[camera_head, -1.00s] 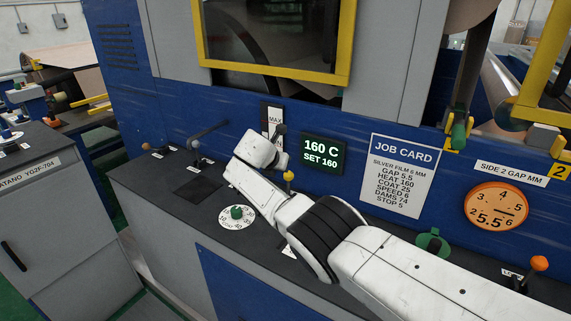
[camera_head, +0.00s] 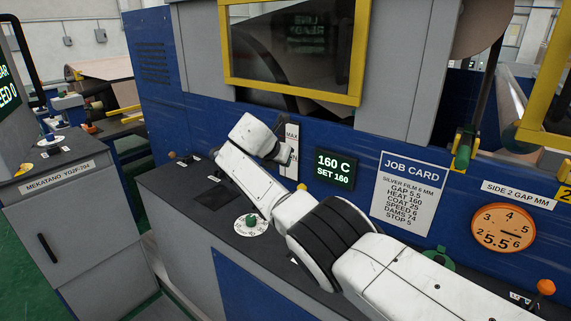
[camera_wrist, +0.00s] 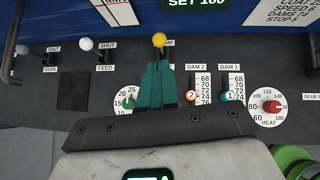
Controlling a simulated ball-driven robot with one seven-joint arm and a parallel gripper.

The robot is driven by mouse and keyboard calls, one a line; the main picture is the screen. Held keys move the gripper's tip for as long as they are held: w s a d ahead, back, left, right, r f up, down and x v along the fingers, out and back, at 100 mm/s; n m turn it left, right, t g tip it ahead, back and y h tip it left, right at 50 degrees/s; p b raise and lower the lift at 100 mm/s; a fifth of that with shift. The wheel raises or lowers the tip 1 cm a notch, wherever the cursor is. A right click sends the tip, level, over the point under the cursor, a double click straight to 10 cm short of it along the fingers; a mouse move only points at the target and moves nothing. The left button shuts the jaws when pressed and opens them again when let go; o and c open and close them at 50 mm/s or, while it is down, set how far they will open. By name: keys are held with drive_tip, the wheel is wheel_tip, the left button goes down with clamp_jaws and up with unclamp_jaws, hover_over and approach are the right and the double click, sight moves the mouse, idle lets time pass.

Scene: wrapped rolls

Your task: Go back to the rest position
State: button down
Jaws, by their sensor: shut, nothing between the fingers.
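My gripper (camera_wrist: 158,78) shows in the wrist view as two dark teal fingers pressed together, with nothing between them. It hangs over the black console top, with its tips just below the yellow-knobbed lever (camera_wrist: 159,40) in the picture; whether they touch it cannot be told. In the head view my white arm reaches over the console from the lower right, bent at the wrist. The gripper end there is small, dark and partly hidden in front of the MAX scale.
The console top (camera_head: 200,205) carries a green dial (camera_head: 251,220), DAM 1 and DAM 2 sliders (camera_wrist: 231,95), a red HEAT knob (camera_wrist: 271,106) and white-knobbed levers (camera_wrist: 86,44). The blue machine wall stands behind, with a job card (camera_head: 408,192) and orange gauge (camera_head: 503,228). Green floor lies at the left.

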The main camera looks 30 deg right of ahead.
idle(0.3)
drive_tip(key=s+a+f+m+y, duration=0.1)
drive_tip(key=s+a+f, duration=0.3)
drive_tip(key=f, duration=0.4)
drive_tip(key=s+a+f+m+y+b, duration=0.1)
drive_tip(key=s+a+f+m, duration=0.3)
drive_tip(key=f, duration=0.5)
drive_tip(key=s+a+f+m+g+y+b, duration=0.1)
drive_tip(key=s+a+f+m+y, duration=0.1)
drive_tip(key=f, duration=0.6)
drive_tip(key=shift+s+a+f+m, duration=0.15)
drive_tip(key=shift+s+a+m, duration=0.15)
drive_tip(key=shift+s+a, duration=0.4)
drive_tip(key=shift+s+a+f+m, duration=0.15)
drive_tip(key=shift+s+a+m, duration=0.2)
drive_tip(key=shift+s, duration=0.55)
drive_tip(key=s+a+f+m+g+y+b, duration=0.15)
drive_tip(key=s+f+m, duration=0.35)
drive_tip(key=s, duration=0.7)
drive_tip(key=s+a+f+m+y+b, duration=0.15)
drive_tip(key=s+f+m, duration=0.35)
drive_tip(key=s, duration=0.6)
drive_tip(key=s+r+m+g+y, duration=0.1)
drive_tip(key=s+m, duration=0.5)
drive_tip(key=s, duration=1.3)
drive_tip(key=shift+s+r, duration=0.35)
drive_tip(key=shift+r, duration=0.1)
drive_tip(key=shift+d, duration=0.15)
